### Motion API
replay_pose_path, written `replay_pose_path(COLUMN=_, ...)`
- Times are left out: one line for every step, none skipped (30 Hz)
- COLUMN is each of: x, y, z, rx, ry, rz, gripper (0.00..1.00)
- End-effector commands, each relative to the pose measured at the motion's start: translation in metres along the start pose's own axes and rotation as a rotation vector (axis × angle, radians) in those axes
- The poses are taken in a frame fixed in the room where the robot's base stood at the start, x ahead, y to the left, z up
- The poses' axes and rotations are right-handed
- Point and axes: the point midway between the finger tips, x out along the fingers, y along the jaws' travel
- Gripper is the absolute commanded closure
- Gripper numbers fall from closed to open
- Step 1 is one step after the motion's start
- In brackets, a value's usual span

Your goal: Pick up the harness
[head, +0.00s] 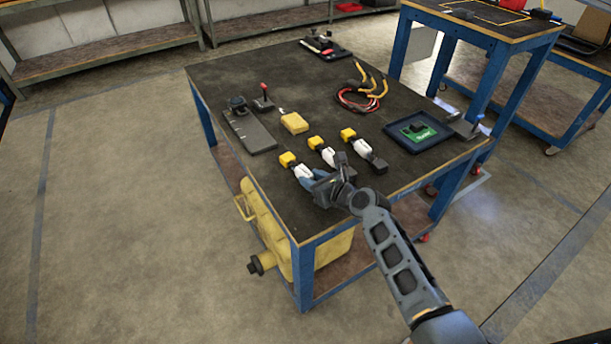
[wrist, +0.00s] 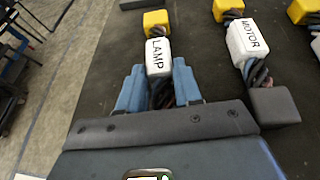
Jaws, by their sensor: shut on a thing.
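Three short cable harnesses with yellow plugs and white labels are at the front of the dark table. The left one, labelled LAMP (wrist: 158,57), also shows in the head view (head: 303,172). My gripper (head: 311,180) is shut on its dark cables just behind the label; in the wrist view the blue fingers (wrist: 157,82) stand on either side. The gripper hides its near end. I cannot tell whether it touches the table. The MOTOR harness (wrist: 247,37) lies to its right, and in the head view (head: 328,156) too. A third harness (head: 361,150) lies further right.
A yellow block (head: 294,122), a grey plate with a dark knob (head: 250,132) and a red-topped lever (head: 263,98) stand behind. A red and yellow cable bundle (head: 357,99) and a dark tray with a green board (head: 408,144) lie to the right. The table (head: 290,207) is bare at its front left.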

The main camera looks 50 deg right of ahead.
Motion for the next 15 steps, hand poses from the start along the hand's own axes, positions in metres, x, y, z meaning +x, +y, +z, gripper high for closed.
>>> replay_pose_path(x=0.000, y=0.000, z=0.000, rx=0.000, ry=-0.001, rz=0.000, gripper=1.00)
replay_pose_path(x=0.000, y=0.000, z=0.000, rx=0.000, ry=-0.001, rz=0.000, gripper=1.00)
replay_pose_path(x=0.000, y=0.000, z=0.001, rx=0.000, ry=-0.001, rz=0.000, gripper=1.00)
replay_pose_path(x=0.000, y=0.000, z=0.001, rx=0.000, ry=-0.001, rz=0.000, gripper=1.00)
replay_pose_path(x=-0.001, y=0.000, z=0.002, rx=0.000, ry=-0.001, rz=0.000, gripper=1.00)
replay_pose_path(x=-0.001, y=0.000, z=0.004, rx=-0.001, ry=-0.001, rz=0.000, gripper=1.00)
replay_pose_path(x=-0.002, y=0.000, z=0.005, rx=-0.001, ry=-0.001, rz=0.000, gripper=1.00)
replay_pose_path(x=-0.003, y=0.000, z=0.008, rx=0.000, ry=-0.001, rz=0.000, gripper=1.00)
replay_pose_path(x=-0.004, y=0.000, z=0.011, rx=0.000, ry=-0.002, rz=0.000, gripper=1.00)
replay_pose_path(x=-0.006, y=0.000, z=0.015, rx=0.000, ry=-0.002, rz=0.000, gripper=1.00)
replay_pose_path(x=-0.007, y=0.000, z=0.019, rx=-0.001, ry=-0.003, rz=0.000, gripper=1.00)
replay_pose_path(x=-0.010, y=0.000, z=0.024, rx=-0.002, ry=-0.003, rz=0.000, gripper=1.00)
replay_pose_path(x=-0.012, y=0.000, z=0.029, rx=-0.001, ry=-0.003, rz=0.000, gripper=1.00)
replay_pose_path(x=-0.014, y=0.001, z=0.035, rx=-0.002, ry=-0.003, rz=0.001, gripper=1.00)
replay_pose_path(x=-0.018, y=0.001, z=0.044, rx=-0.002, ry=-0.004, rz=0.000, gripper=1.00)
